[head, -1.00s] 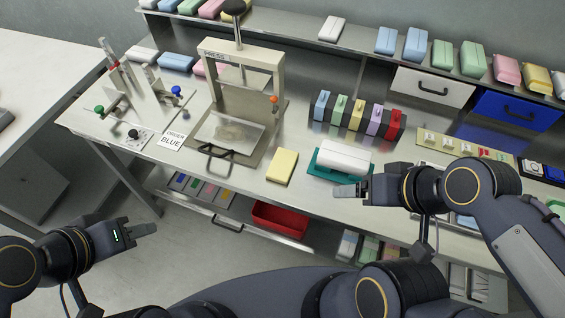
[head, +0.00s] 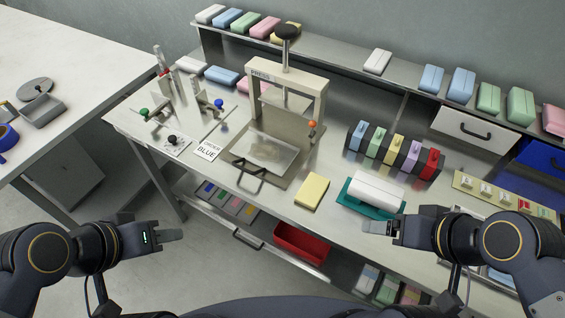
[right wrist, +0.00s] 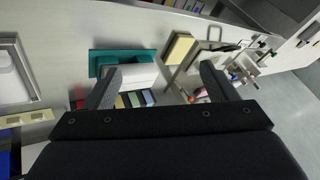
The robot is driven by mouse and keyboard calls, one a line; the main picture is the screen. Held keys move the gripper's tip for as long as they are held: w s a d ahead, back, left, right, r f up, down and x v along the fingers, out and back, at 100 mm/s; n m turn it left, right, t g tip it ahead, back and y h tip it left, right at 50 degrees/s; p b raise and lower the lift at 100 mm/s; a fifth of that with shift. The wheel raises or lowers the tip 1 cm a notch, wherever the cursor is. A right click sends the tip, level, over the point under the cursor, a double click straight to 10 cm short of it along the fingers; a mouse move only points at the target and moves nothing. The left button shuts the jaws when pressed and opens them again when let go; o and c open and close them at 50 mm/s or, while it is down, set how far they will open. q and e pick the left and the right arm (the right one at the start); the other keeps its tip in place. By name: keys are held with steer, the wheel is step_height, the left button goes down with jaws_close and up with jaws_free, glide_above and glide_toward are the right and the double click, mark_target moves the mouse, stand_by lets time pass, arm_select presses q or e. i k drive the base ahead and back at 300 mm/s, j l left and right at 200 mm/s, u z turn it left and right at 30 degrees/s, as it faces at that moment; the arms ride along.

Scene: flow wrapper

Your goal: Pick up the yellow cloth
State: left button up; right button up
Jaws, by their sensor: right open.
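The yellow cloth (head: 312,191) is a folded, block-shaped pad lying flat on the steel bench, right of the press and left of the teal tray (head: 345,202). It also shows in the right wrist view (right wrist: 180,48), beyond and between the fingers. My right gripper (head: 378,228) is open and empty, close to the tray's front edge and apart from the cloth, to its right. Its two spread fingers show in the right wrist view (right wrist: 160,80). My left gripper (head: 172,236) is in front of the bench at lower left, far from the cloth; its finger gap cannot be made out.
A white roll (head: 377,188) lies on the teal tray. The press (head: 286,95) stands behind the cloth to the left, with its handle (head: 250,168) towards me. A rack of coloured packs (head: 395,150) stands behind the tray. A red bin (head: 301,244) sits below the bench edge.

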mark_target(310, 194)
steer(key=k+l+u, duration=0.15)
steer(key=l+u, duration=0.2)
steer(key=k+l+u, duration=0.35)
steer(key=i+j, duration=0.1)
